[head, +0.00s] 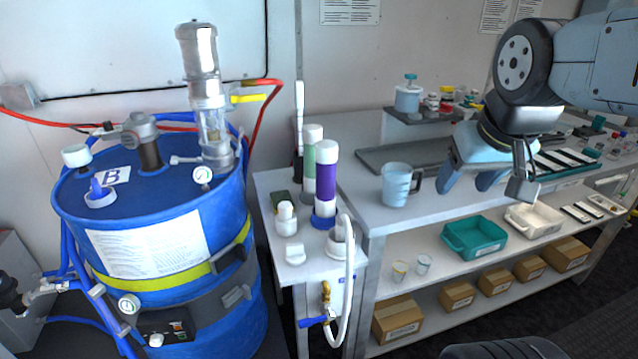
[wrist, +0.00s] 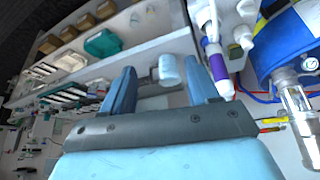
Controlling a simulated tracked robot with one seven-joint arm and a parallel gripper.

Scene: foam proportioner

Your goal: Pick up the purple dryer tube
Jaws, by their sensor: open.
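The purple dryer tube (head: 325,180) stands upright on the small white side table, with a white cap, a purple body and a blue foot. It also shows in the wrist view (wrist: 217,63), beyond and to the right of my right-hand finger. My gripper (head: 466,186) is open and empty above the workbench, well to the right of the tube in the head view. In the wrist view, my two blue fingers (wrist: 159,67) are apart with nothing between them.
A green-banded tube (head: 309,160) stands close behind the purple one. A white hose (head: 348,275) and a white fitting are at its right. A blue drum (head: 160,240) is at left.

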